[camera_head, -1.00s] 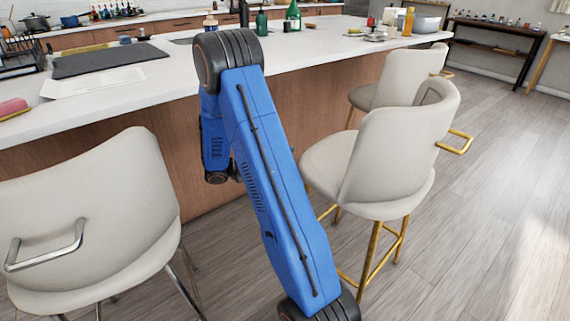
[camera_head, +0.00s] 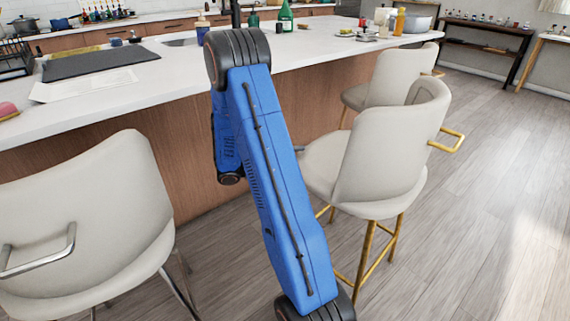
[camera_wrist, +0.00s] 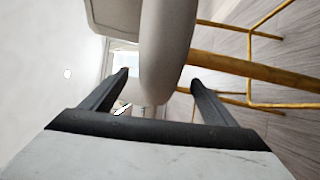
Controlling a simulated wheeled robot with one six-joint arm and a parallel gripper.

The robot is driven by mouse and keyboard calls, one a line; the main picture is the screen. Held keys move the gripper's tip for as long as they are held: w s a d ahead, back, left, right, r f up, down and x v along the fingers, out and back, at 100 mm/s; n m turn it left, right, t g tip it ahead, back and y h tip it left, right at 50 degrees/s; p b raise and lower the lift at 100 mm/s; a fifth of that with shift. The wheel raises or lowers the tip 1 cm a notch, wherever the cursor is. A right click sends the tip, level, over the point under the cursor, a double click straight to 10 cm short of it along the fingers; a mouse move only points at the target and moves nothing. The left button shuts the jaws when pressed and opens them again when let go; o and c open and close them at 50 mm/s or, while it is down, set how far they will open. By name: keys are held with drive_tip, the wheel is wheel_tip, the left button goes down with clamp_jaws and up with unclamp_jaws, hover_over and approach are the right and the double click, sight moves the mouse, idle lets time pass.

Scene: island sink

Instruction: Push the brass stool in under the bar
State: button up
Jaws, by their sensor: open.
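The near brass stool (camera_head: 388,160) stands right of my arm in the head view, with a pale seat and back, a brass handle (camera_head: 447,140) behind the back, and brass legs. Its seat is partly behind my arm. In the wrist view, a pale rounded edge (camera_wrist: 166,50), likely its seat, runs between the fingers of my gripper (camera_wrist: 160,80), with brass legs (camera_wrist: 250,70) to the right. The fingers are open, one on each side of the edge; I cannot tell whether they touch it. My gripper is hidden behind my arm in the head view. The bar (camera_head: 310,52) has a white top and wooden side.
A pale stool with a chrome handle (camera_head: 90,220) stands at the left. Another pale stool with a brass handle (camera_head: 385,82) stands beyond the near one. Bottles and dishes sit on the bar top. Open wooden floor (camera_head: 480,190) lies at the right.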

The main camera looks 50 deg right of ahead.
sight(323, 158)
drive_tip(key=x, duration=1.1)
clamp_jaws()
